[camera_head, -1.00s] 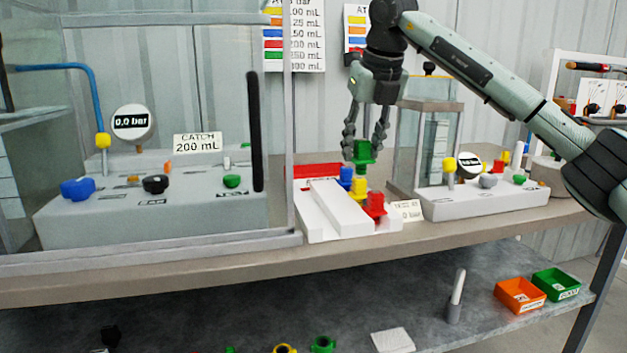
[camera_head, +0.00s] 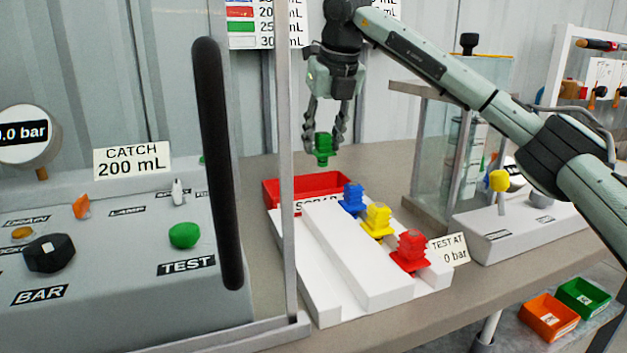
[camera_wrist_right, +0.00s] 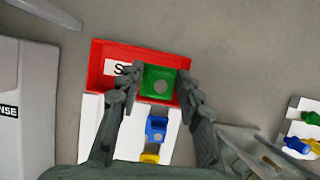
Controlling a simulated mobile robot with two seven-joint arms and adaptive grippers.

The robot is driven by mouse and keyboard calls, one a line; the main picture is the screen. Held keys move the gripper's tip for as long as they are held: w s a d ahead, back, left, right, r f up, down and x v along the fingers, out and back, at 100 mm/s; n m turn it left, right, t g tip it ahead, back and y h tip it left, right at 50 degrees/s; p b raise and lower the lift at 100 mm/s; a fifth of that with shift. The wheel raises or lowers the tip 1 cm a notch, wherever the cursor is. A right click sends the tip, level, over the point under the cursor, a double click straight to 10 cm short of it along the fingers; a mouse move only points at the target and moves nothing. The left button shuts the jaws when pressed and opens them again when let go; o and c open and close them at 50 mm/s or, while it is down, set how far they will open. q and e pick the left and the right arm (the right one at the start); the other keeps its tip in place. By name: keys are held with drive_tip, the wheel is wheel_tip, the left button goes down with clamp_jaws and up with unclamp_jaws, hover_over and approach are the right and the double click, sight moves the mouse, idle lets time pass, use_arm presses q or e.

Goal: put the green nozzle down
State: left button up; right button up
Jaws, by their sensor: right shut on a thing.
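The green nozzle (camera_head: 322,148) is held between the fingers of my right gripper (camera_head: 325,140), up in the air. In the head view it shows above the far edge of the red scrap tray. In the right wrist view the green nozzle (camera_wrist_right: 158,84) sits between the fingertips, with the red tray (camera_wrist_right: 98,66) behind it. A blue nozzle (camera_head: 352,198), a yellow nozzle (camera_head: 377,219) and a red nozzle (camera_head: 410,250) stand in a row on the white rack (camera_head: 345,255). My left gripper is not in view.
The red tray (camera_head: 272,194) touches the rack's far end. A clear panel with a dark handle (camera_head: 217,160) stands left, before the test bench. A glass-sided stand (camera_head: 430,170) and a small pump unit (camera_head: 520,228) are right. Orange and green bins (camera_head: 548,318) lie lower right.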

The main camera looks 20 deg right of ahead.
sight(325, 161)
drive_tip(key=shift+f, duration=3.4)
drive_tip(key=shift+f, duration=0.2)
drive_tip(key=o, duration=1.2)
drive_tip(key=shift+c, duration=0.2)
drive_tip(key=shift+r, duration=0.1)
drive_tip(key=v, duration=1.2)
drive_tip(key=shift+r, duration=0.1)
